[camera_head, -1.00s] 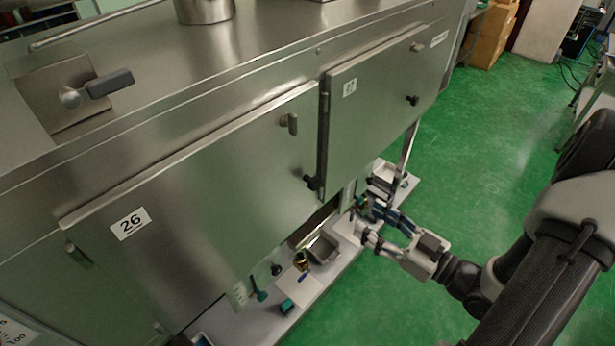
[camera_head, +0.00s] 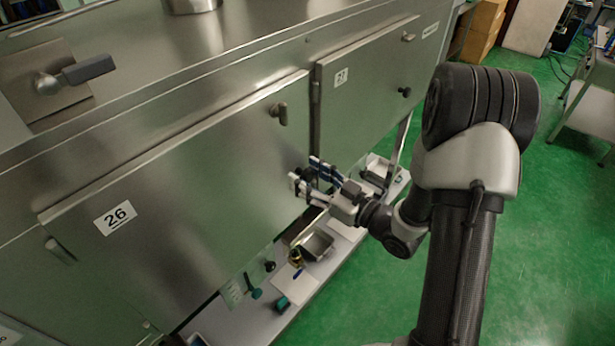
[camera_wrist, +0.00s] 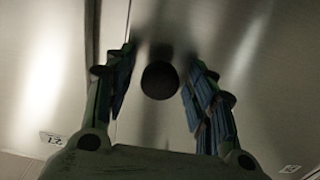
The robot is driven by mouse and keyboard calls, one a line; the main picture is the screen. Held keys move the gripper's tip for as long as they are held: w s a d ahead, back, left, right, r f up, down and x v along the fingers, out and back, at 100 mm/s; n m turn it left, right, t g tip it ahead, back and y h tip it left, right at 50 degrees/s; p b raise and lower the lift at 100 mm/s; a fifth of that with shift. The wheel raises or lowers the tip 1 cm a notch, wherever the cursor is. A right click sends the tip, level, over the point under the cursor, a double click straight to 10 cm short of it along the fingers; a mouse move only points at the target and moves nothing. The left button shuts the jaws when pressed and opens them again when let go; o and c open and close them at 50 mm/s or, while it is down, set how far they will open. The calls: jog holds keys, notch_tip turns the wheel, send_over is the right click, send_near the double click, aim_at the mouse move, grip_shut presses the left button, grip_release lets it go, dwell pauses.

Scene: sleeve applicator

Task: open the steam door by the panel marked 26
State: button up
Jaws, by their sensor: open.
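The steel panel marked 26 (camera_head: 180,205) is closed, with its number label (camera_head: 116,217) at the lower left. A small latch (camera_head: 281,113) sits near its upper right corner. My gripper (camera_head: 303,178) is at the right edge of this panel and hides its dark round knob in the head view. In the wrist view the knob (camera_wrist: 159,80) shows between the two open fingers (camera_wrist: 158,90). I cannot tell whether the fingers touch it. A vertical panel seam (camera_wrist: 128,25) runs just left of the knob in the wrist view.
The neighbouring panel marked 27 (camera_head: 365,95) is closed, with its own dark knob (camera_head: 404,92). Below, a shelf (camera_head: 235,325) holds a metal tray (camera_head: 313,243) and small items. A lever (camera_head: 85,70) sits on top.

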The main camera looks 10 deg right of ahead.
jog(key=shift+w+a, duration=0.15)
jog(key=shift+w, duration=0.05)
jog(key=shift+c, duration=0.5)
grip_shut()
